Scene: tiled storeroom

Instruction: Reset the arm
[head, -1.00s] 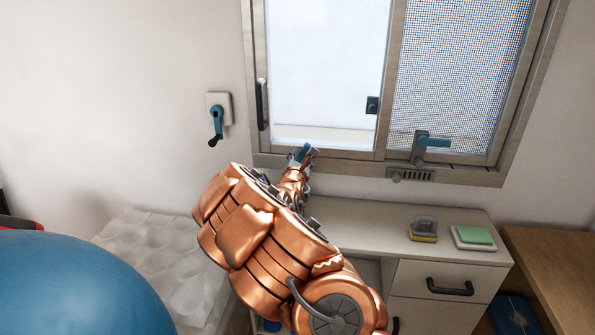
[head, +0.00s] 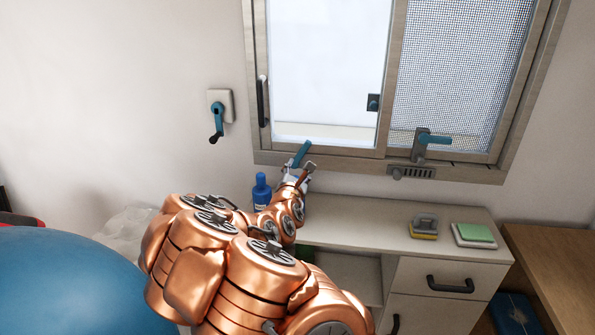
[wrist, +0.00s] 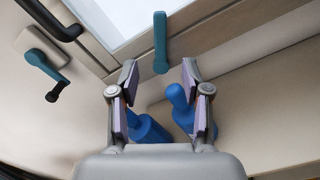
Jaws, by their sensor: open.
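My arm reaches forward in the head view, ending in my gripper (head: 299,174) near the window's lower frame. In the wrist view my gripper (wrist: 160,84) is open, its two padded fingers apart with nothing held between them. A teal lever handle (wrist: 160,42) stands just beyond the fingertips at the window frame; it also shows in the head view (head: 301,152). A blue bottle (head: 262,192) stands on the cabinet left of my gripper. Two blue bottle-like objects (wrist: 181,108) (wrist: 149,129) show below and between the fingers in the wrist view, partly hidden.
The window (head: 253,90) is above the cabinet (head: 365,218). A wall crank (head: 216,120) is left of it. A second teal-handled latch (head: 430,141) is at right. A sponge-like scrubber (head: 424,228) and a green sponge (head: 475,233) lie at right. A large blue ball (head: 70,285) fills the lower left.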

